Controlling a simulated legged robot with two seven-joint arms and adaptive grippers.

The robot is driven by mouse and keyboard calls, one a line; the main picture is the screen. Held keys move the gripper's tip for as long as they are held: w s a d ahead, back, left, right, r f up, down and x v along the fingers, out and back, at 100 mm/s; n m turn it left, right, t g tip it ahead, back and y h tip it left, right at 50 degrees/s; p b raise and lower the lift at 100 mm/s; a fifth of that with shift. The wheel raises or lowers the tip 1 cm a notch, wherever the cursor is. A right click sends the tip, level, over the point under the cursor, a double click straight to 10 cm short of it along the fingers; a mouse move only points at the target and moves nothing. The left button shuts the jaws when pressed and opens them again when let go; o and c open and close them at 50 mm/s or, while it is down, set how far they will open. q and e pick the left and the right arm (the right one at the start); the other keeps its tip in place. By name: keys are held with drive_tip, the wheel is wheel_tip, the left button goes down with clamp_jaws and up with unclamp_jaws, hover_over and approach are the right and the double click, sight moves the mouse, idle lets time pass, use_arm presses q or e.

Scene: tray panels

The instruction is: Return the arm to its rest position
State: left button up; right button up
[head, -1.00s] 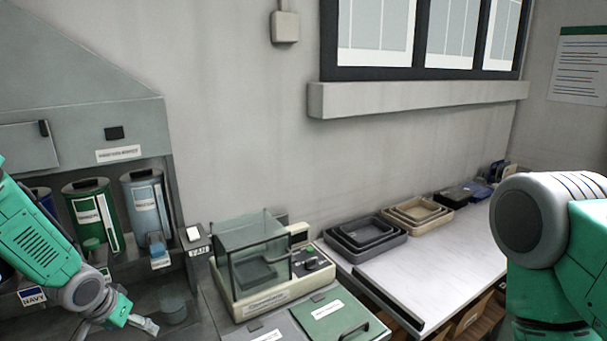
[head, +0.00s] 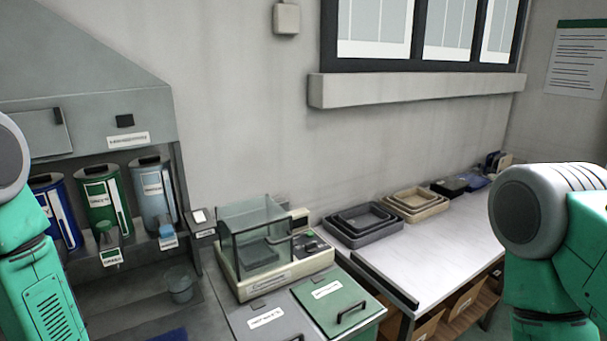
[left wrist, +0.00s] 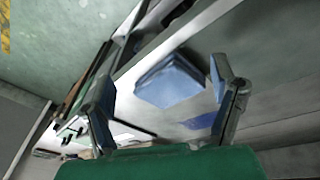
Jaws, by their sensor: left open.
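My left arm (head: 40,270) is at the left edge of the head view, its forearm hanging down. Its gripper is out of that view. In the left wrist view my left gripper (left wrist: 163,85) is open, with its two fingers spread apart. A blurred blue boxy thing (left wrist: 170,80) shows beyond the fingers, apart from them. My right arm (head: 550,250) is at the right edge of the head view. Its gripper is hidden.
Blue, green and grey canisters (head: 155,195) stand in a hood at left. A small cup (head: 180,285) stands before them. A glass-covered balance (head: 260,245) is in the middle. Grey trays (head: 365,232) and beige trays (head: 415,203) sit on a white table (head: 435,250), its front clear.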

use_arm(q)
drive_tip(key=s+d+f+g+y, duration=0.1)
drive_tip(key=s+f+g+y, duration=0.15)
drive_tip(key=s, duration=1.95)
drive_tip(key=w+d+f+b, duration=0.1)
drive_tip(key=w+f+b, duration=0.2)
drive_tip(key=f+b, duration=1.5)
drive_tip(key=shift+w+d+m+h+b, duration=0.2)
drive_tip(key=shift+m+h+b, duration=0.1)
drive_tip(key=shift+h+b, duration=0.15)
use_arm(e)
wheel_tip(320, 180, down, 19)
use_arm(q)
drive_tip(key=shift+s+t, duration=0.1)
drive_tip(key=shift+t, duration=0.15)
use_arm(e)
drive_tip(key=shift+r, duration=0.15)
use_arm(q)
drive_tip(key=shift+a+f, duration=0.15)
use_arm(e)
drive_tip(key=shift+a, duration=0.2)
